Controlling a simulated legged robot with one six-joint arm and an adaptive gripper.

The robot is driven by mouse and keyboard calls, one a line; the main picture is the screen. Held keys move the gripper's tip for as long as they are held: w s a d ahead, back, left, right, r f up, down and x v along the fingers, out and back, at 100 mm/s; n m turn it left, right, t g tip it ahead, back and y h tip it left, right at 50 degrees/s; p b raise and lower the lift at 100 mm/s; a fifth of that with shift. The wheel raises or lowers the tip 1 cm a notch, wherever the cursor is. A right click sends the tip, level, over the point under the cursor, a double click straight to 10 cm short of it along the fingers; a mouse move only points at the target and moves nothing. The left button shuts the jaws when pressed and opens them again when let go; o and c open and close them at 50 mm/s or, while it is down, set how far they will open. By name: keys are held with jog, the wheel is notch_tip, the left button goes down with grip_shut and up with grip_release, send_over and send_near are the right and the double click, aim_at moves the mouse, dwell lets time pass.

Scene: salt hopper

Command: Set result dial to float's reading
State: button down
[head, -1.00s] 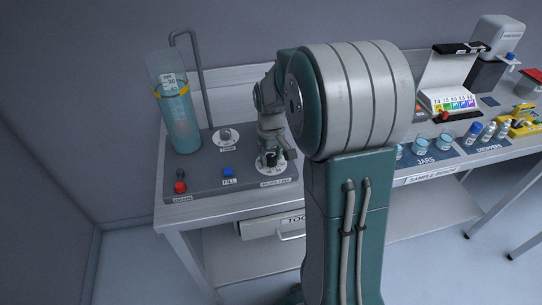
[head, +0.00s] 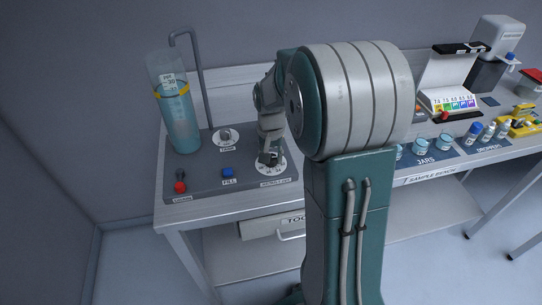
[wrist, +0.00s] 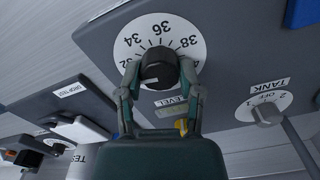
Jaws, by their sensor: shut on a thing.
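The result dial is a white numbered plate (wrist: 140,24) with a black knob (wrist: 157,62) at its centre. Figures such as 34, 36 and 38 show in the wrist view; its lower label is partly hidden. My gripper (wrist: 160,74) is shut on the knob, one finger on each side. In the head view, my gripper (head: 269,155) is over the dial at the right of the grey panel. The knob's pointer cannot be made out.
The grey panel (head: 205,182) also carries a tank dial (wrist: 265,108), a blue fill button (head: 228,172) and a red-knobbed drain lever (head: 180,187). A bent pipe (head: 200,80) rises behind. Jars, droppers and a colour chart (head: 455,103) stand at the right.

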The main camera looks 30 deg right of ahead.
jog(key=shift+s+f+m, duration=0.1)
jog(key=shift+m, duration=0.8)
jog(key=shift+c, duration=1.3)
grip_release()
jog(key=shift+a, duration=0.1)
notch_tip(320, 180, up, 12)
